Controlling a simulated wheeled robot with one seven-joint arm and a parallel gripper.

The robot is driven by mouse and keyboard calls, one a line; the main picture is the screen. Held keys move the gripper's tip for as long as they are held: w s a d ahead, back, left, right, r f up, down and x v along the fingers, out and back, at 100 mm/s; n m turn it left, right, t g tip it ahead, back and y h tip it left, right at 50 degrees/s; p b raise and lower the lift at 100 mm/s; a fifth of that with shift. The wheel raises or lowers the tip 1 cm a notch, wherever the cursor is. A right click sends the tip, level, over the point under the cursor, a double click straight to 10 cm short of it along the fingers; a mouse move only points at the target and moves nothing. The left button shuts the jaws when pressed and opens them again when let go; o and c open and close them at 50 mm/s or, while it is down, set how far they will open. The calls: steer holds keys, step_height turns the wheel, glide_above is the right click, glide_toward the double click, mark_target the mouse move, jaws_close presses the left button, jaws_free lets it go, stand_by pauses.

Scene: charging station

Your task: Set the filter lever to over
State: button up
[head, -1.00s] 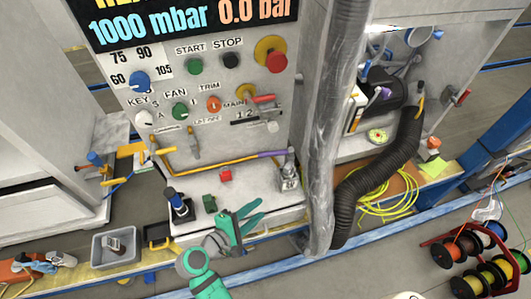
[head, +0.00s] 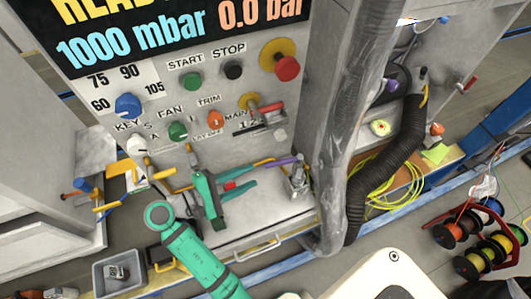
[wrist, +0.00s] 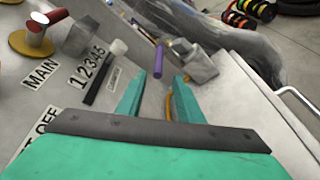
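I cannot read a filter or over label in either view, so I cannot tell which part is the filter lever. My gripper (head: 255,175) is open and empty, its fingers pointing right in front of the lower panel. In the wrist view the fingers (wrist: 160,78) stand apart. Beyond their tips are a purple sleeve (wrist: 158,60) on a pipe and a grey block fitting (wrist: 192,62). In the head view the purple sleeve (head: 284,160) and grey fitting (head: 298,184) are right of the gripper. No contact is visible.
Above are a black slot (wrist: 97,88) beside numbers, a red-handled MAIN switch (head: 270,106), and green (head: 177,131) and orange (head: 215,120) knobs. A grey wrapped column (head: 338,120) and black hose (head: 380,170) stand right. A grey tray (head: 120,278) is at lower left.

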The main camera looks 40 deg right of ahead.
mark_target(268, 167)
steer(key=x, duration=1)
steer(key=shift+w, duration=0.15)
steer(key=shift+d+f, duration=0.1)
steer(key=shift+d, duration=0.3)
jaws_close()
